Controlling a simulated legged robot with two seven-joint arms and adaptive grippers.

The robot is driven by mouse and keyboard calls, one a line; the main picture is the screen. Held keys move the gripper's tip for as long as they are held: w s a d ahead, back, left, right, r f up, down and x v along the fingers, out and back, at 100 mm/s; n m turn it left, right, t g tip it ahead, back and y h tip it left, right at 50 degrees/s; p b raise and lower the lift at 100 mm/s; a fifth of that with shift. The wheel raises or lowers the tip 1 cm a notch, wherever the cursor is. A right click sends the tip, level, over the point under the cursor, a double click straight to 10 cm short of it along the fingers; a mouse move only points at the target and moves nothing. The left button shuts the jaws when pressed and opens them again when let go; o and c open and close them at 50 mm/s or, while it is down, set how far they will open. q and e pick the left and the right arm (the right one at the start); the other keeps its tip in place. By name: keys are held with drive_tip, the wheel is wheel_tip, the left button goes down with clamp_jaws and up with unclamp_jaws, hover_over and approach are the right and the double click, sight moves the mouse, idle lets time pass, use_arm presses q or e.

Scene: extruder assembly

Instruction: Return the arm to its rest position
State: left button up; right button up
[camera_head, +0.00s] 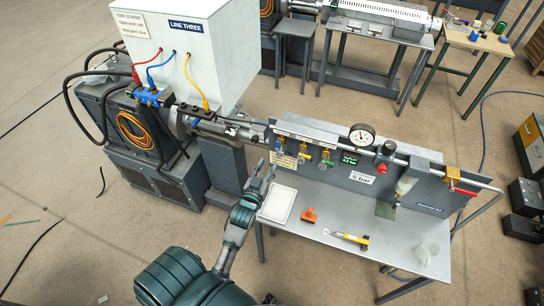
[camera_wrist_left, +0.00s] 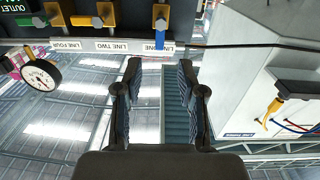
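My left arm (camera_head: 232,238) reaches up from the bottom of the head view. Its gripper (camera_head: 264,172) is above the left end of the grey bench, near the valve panel and the pale tray. In the left wrist view the two fingers (camera_wrist_left: 160,85) stand apart with nothing between them, so the gripper is open and empty. My right gripper does not show in either view.
The valve panel (camera_head: 320,150) with its gauge (camera_head: 362,135) stands on the grey bench (camera_head: 340,200). A white tray (camera_head: 278,204), orange piece (camera_head: 309,215), yellow-handled tool (camera_head: 347,238) and clear cup (camera_head: 427,250) lie there. A white cabinet (camera_head: 190,70) stands behind left.

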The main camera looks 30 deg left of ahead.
use_arm(q)
drive_tip(key=shift+s+d, duration=0.1)
drive_tip(key=shift+s, duration=0.3)
